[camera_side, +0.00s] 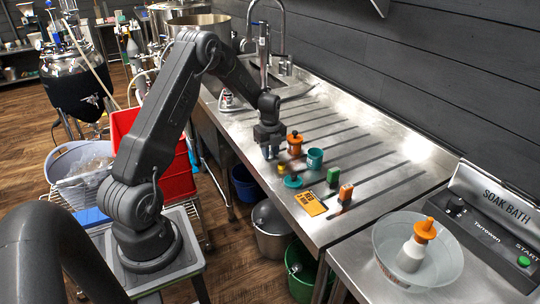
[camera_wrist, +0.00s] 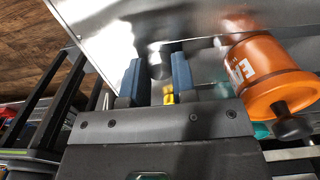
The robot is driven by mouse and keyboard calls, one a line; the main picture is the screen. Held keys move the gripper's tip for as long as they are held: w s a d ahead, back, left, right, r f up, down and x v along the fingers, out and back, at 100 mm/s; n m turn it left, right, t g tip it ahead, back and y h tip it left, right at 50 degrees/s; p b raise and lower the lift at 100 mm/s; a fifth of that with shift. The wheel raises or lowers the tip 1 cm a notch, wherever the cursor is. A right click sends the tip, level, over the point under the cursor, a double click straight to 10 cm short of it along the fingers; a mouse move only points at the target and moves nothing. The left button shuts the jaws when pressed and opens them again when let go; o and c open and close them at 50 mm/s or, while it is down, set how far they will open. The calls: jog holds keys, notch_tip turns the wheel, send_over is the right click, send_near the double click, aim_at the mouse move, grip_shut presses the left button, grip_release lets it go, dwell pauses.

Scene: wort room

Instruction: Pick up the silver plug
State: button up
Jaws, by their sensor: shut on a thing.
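The silver plug (camera_wrist: 158,66) shows in the wrist view as a shiny rounded piece between the two blue fingers of my gripper (camera_wrist: 156,70). My gripper is shut on it, with a finger on each side. In the side view my gripper (camera_side: 270,152) points down at the steel counter, left of the orange container. The plug is too small and too hidden by the fingers to make out there. I cannot tell whether it still touches the counter.
An orange container (camera_side: 294,144) with a dark knob stands close right of my gripper; it fills the wrist view's right side (camera_wrist: 262,75). A water bowl (camera_side: 385,262) stands front right.

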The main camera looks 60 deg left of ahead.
jog(key=shift+c, duration=1.2)
jog(key=shift+r, duration=0.6)
notch_tip(320, 180, up, 3)
jog(key=shift+f, duration=0.1)
jog(key=s+a+r, duration=0.5)
jog(key=s+r, duration=0.2)
jog(key=s, duration=0.3)
jog(key=shift+s+a, duration=0.15)
jog(key=shift+a, duration=0.1)
